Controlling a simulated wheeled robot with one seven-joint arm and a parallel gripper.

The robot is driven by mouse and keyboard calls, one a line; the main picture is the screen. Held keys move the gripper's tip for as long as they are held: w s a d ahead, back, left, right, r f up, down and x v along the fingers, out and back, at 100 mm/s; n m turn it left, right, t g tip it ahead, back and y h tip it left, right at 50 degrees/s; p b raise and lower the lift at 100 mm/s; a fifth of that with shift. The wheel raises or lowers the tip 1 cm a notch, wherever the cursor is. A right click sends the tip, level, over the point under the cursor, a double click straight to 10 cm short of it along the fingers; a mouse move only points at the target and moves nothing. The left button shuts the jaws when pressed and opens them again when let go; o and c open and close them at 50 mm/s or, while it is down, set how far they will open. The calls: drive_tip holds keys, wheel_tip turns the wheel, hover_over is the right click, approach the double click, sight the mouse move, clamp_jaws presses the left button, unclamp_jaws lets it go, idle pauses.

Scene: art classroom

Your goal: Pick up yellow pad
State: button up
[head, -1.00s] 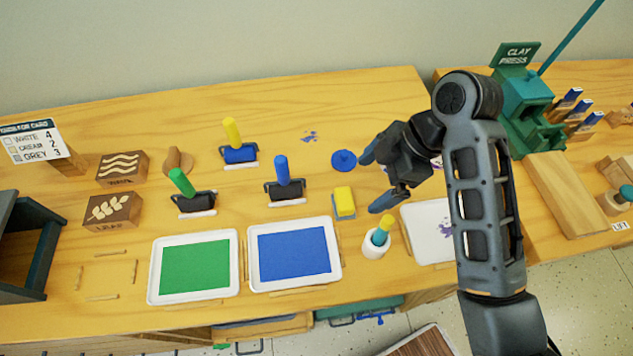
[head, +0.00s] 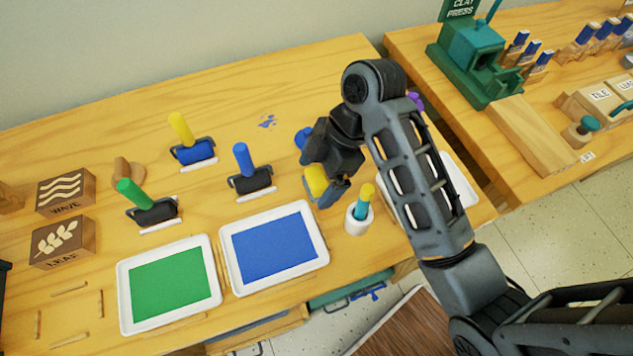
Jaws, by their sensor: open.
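My gripper (head: 322,182) is open and right at the pad, coming in from the upper right. One finger shows in front of the pad's lower right side. The other finger is not clearly visible. I cannot tell whether the fingers touch the pad.
A white cup (head: 357,220) with a yellow-topped stick stands close below right of the gripper. A blue round object (head: 304,139) lies just behind it. The blue tray (head: 228,262) and a blue-handled roller (head: 246,176) are to the left.

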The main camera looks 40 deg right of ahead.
drive_tip(key=shift+a+f, duration=0.15)
drive_tip(key=shift+f, duration=0.35)
drive_tip(key=c, duration=1.1)
drive_tip(key=shift+r, duration=0.2)
drive_tip(key=shift+c, duration=0.2)
